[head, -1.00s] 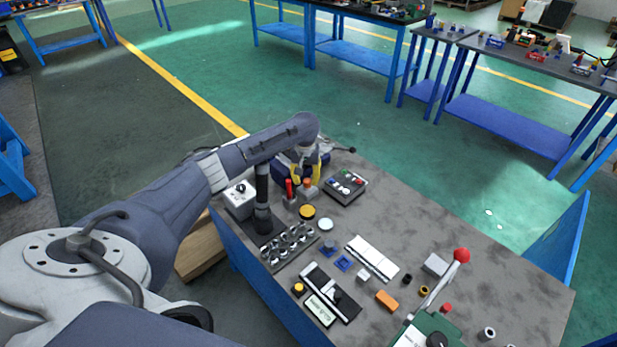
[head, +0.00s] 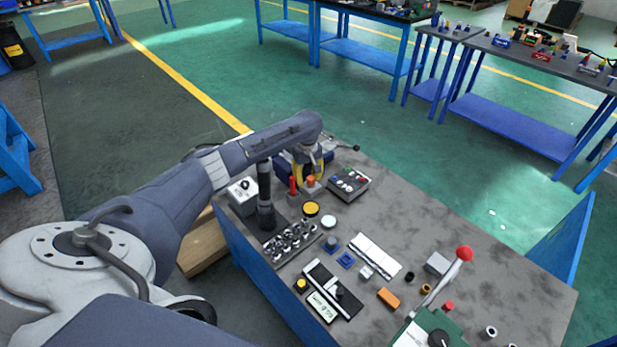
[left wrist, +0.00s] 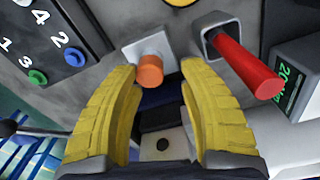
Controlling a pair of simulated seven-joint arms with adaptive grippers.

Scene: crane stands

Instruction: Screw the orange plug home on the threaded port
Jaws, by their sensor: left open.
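The orange plug (left wrist: 150,70) sits at a pale square block in the left wrist view. The threaded port is hidden behind the plug, so how far the plug is screwed in cannot be told. In the head view the plug (head: 311,181) is a small orange spot at the far end of the workbench. My left gripper (left wrist: 158,70) is open, its yellow fingers on either side of the plug with gaps on both sides. In the head view the left gripper (head: 311,174) is just above and behind the plug, partly covered by my own arm. My right gripper is not in view.
A red handle (left wrist: 245,65) stands close right of the plug, and a numbered button box (left wrist: 40,40) lies left in the wrist view. A socket rack (head: 290,242), a black-and-white device (head: 333,290) and a red-knobbed lever (head: 464,254) stand on the bench. The bench's right part is mostly clear.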

